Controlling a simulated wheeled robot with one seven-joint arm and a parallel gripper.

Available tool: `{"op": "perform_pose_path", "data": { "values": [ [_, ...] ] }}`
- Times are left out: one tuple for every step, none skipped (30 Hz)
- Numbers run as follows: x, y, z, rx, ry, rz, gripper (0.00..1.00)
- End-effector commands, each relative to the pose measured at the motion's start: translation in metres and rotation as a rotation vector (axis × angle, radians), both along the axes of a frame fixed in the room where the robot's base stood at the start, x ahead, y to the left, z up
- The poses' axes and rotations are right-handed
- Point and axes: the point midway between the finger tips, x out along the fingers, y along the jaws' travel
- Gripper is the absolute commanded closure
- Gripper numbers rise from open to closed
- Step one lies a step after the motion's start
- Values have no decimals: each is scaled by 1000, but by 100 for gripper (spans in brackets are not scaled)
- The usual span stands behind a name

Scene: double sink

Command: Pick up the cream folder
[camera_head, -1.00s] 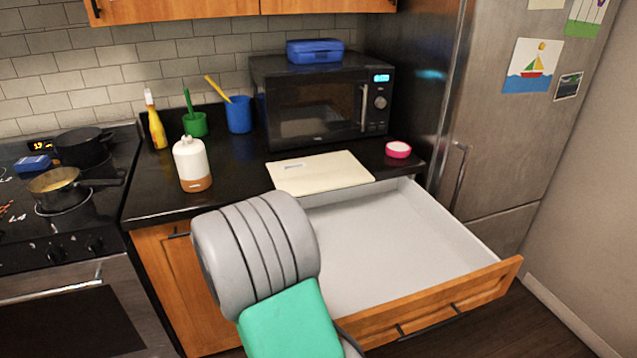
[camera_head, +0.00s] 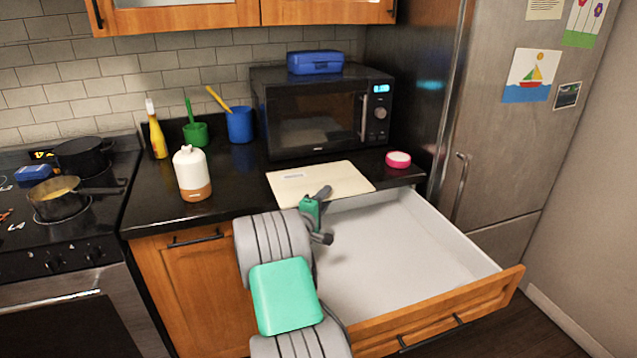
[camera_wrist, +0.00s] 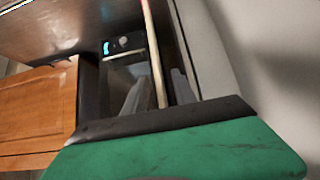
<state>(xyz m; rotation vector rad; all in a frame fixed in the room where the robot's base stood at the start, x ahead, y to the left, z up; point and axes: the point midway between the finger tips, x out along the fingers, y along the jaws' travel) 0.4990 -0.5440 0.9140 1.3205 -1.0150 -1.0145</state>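The cream folder (camera_head: 318,176) lies flat on the black counter in front of the microwave, its front edge at or slightly past the counter's front edge. A small label shows at its back left. My gripper (camera_head: 323,192) is at the folder's front edge, above the open drawer. In the wrist view, the folder (camera_wrist: 152,45) shows as a thin pale strip seen edge-on. It runs between the two grey fingers of my gripper (camera_wrist: 160,88), with visible gaps beside it. The fingers look open, and any contact with the folder cannot be made out.
An open white-lined drawer (camera_head: 440,235) juts out below the counter. The microwave (camera_head: 315,112) with a blue box on top stands behind the folder. A pink round container (camera_head: 398,159) is right of it, a white-and-brown bottle (camera_head: 191,172) left. The fridge (camera_head: 490,130) stands at right.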

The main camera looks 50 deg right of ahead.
Motion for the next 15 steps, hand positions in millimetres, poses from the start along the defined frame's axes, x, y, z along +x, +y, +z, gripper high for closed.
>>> {"op": "perform_pose_path", "data": {
  "values": [
    [0, 0, 0, 0, 0, 0, 71],
    [0, 0, 0, 0, 0, 0, 74],
    [0, 0, 0, 0, 0, 0, 77],
    [0, 0, 0, 0, 0, 0, 80],
    [0, 0, 0, 0, 0, 0, 82],
    [0, 0, 0, 0, 0, 0, 85],
    [0, 0, 0, 1, 0, 0, 88],
    [0, 0, 0, 1, 0, 0, 90],
    [0, 0, 0, 1, 0, 0, 93],
    [0, 0, 0, 1, 0, 0, 96],
    [0, 0, 0, 1, 0, 0, 98],
    [0, 0, 0, 1, 0, 0, 100],
    [0, 0, 0, 1, 0, 0, 100],
    [0, 0, 0, 1, 0, 0, 100],
    [0, 0, 0, 1, 0, 0, 100]
  ]
}}
